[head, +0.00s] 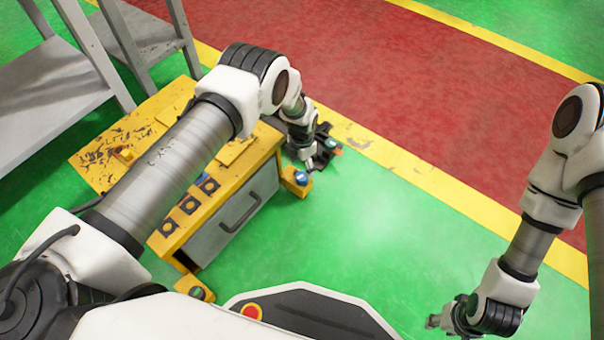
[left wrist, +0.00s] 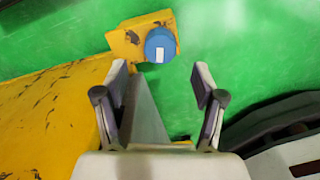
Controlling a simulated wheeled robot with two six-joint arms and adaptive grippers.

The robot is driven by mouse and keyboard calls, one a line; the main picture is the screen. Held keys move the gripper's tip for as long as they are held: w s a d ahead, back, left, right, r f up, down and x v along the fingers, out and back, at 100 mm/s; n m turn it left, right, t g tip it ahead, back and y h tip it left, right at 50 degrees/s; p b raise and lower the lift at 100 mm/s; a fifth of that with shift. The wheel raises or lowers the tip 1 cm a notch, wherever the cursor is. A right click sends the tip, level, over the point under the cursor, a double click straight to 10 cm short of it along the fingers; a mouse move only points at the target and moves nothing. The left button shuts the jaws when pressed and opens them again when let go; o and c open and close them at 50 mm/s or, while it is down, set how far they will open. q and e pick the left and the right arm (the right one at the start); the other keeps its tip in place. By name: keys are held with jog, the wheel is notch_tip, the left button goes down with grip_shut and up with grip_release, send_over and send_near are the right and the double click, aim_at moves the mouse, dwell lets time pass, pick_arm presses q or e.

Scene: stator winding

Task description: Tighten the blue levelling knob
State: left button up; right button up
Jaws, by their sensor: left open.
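The blue levelling knob (head: 301,177) sits on a small yellow bracket at the right corner of the yellow cabinet. In the left wrist view the blue knob (left wrist: 160,45), with a white mark on its top, lies ahead of and between the fingertip lines. My left gripper (head: 320,154) is above and beside that corner, just beyond the knob in the head view. Its fingers (left wrist: 160,76) are spread and empty, with a gap between them and the knob. My right gripper (head: 435,321) is low at the right, far from the cabinet; its fingers are too small to read.
The yellow cabinet (head: 235,165) with a grey drawer (head: 230,228) stands below my left arm, which hides part of its top. A dark green knob (head: 197,293) is at its near corner. Grey shelving (head: 50,85) stands at the left. Green floor (head: 370,240) to the right is clear.

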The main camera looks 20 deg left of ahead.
aim_at(302, 176)
pick_arm(q)
notch_tip(302, 176, down, 6)
jog(key=shift+r+b, duration=0.25)
jog(key=shift+b, duration=0.8)
jog(key=c, duration=1.1)
jog(key=shift+m, duration=0.3)
